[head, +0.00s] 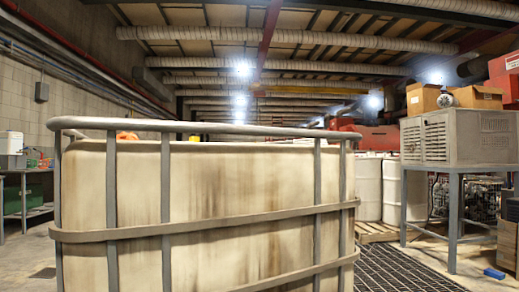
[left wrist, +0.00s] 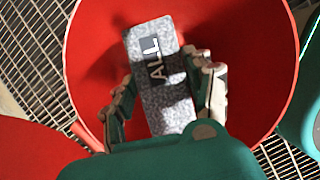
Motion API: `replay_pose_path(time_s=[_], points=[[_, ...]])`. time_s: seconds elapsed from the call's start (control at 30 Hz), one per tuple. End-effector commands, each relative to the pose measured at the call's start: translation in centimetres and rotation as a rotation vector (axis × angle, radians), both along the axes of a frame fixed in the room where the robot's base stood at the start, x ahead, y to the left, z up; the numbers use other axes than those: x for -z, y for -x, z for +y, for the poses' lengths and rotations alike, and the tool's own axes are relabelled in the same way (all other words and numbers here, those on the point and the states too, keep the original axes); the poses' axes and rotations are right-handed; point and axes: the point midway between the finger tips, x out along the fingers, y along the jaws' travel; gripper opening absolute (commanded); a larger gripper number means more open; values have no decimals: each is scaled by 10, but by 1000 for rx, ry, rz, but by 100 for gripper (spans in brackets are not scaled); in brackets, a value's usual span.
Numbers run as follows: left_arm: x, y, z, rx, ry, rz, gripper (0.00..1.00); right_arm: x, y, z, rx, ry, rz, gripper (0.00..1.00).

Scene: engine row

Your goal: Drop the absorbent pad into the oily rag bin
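The absorbent pad (left wrist: 157,75) is a grey speckled block with a dark label reading "ALL" in the left wrist view. My left gripper (left wrist: 160,75) has one finger against each long side of it and appears shut on it. Behind the pad is a wide round red opening, which looks like the oily rag bin (left wrist: 240,30); the pad appears over or inside it, and its depth is hard to tell. The head view shows neither gripper, nor the pad.
A large stained tank (head: 210,210) in a metal cage fills the head view's middle. A grey cabinet on a stand (head: 458,137) and white drums (head: 392,190) stand right. Another red surface (left wrist: 35,150) lies left of the bin, with metal grating (left wrist: 30,60) around.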

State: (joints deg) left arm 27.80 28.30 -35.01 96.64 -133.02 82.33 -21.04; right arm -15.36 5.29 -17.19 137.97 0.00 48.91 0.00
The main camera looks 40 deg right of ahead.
Motion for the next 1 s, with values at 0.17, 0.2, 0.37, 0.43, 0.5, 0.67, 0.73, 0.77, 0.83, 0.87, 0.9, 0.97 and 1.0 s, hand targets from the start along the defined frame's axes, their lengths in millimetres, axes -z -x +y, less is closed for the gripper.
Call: replay_pose_path(time_s=[0.17,0.2,0.37,0.43,0.5,0.67,0.73,0.77,0.83,0.87,0.9,0.97,1.0], points=[[0,0,0,0,0,0,76,0,0,0,0,0,1,90],[0,0,0,0,0,0,79,0,0,0,0,0,1,90],[0,0,0,0,0,0,79,0,0,0,0,0,1,90],[0,0,0,0,-1,1,79,0,0,0,0,0,1,90],[-3,0,1,0,-1,-1,79,0,0,0,0,0,2,90],[-22,4,9,0,-2,-4,79,0,0,0,0,0,1,90],[-36,7,13,1,-2,-5,79,0,0,0,0,0,1,90],[-42,8,16,0,-2,-7,79,0,0,0,0,0,1,90],[-56,12,20,1,-3,-5,79,0,0,0,0,0,1,90],[-62,13,23,1,-2,-5,79,0,0,0,0,0,1,90],[-70,15,25,0,-2,-5,79,0,0,0,0,0,1,90],[-81,18,29,0,-2,-4,79,0,0,0,0,0,1,90],[-87,19,31,1,-3,-4,79,0,0,0,0,0,1,90]])
